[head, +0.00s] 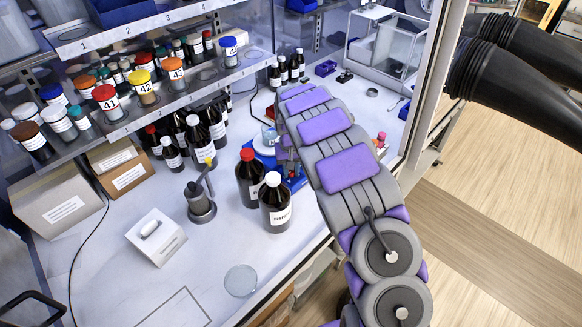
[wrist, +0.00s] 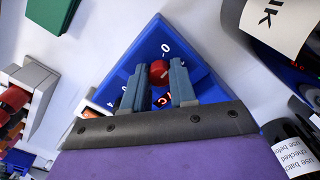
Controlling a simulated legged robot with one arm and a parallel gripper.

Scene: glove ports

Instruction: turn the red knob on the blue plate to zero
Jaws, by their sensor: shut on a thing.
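In the wrist view, the blue plate (wrist: 112,82) is a triangle with rounded corners lying on the white bench, with white marks on it. The red knob (wrist: 159,70) stands near its middle, with a small pale mark on top whose direction I cannot read surely. A white 0 (wrist: 165,48) shows beyond the knob. My gripper (wrist: 161,75) is shut on the red knob, one grey finger at each side. My gripper's palm covers the near part of the plate. In the head view, my arm hides the knob and most of the plate.
Dark bottles, one red-capped (head: 250,176) and one white-capped (head: 275,205), stand close left of my arm. A grey stand (head: 201,205) is farther left. A white balance case (head: 385,40) is at the back. The front bench near the glass dish (head: 240,281) is mostly clear.

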